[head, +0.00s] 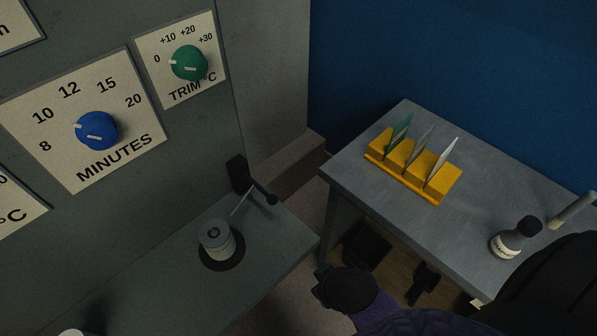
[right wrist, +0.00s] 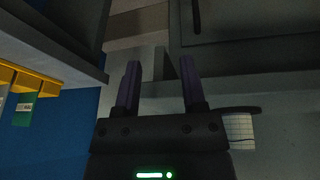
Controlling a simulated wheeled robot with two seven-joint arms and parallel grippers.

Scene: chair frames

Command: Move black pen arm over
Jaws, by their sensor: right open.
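A small recorder drum (head: 216,238) with a grey top and pale paper stands on a dark round base on the grey ledge. A thin pale pen arm (head: 243,203) slants from the drum's side up to a black mount (head: 238,172) with a black knob (head: 271,199). I cannot tell if its tip touches the drum. My right gripper (right wrist: 158,68) is open and empty, its two purple fingers apart. In the head view, my purple right arm and black wrist are at bottom centre, right of the drum and apart from it. The drum's gridded paper (right wrist: 238,132) shows beside the gripper. My left gripper is out of view.
A grey panel with a blue minutes dial (head: 96,131) and a green trim dial (head: 189,63) rises at left. A grey table (head: 345,172) at right holds a yellow rack (head: 406,178) with upright cards and a black-capped bottle (head: 508,243). A gap separates ledge and table.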

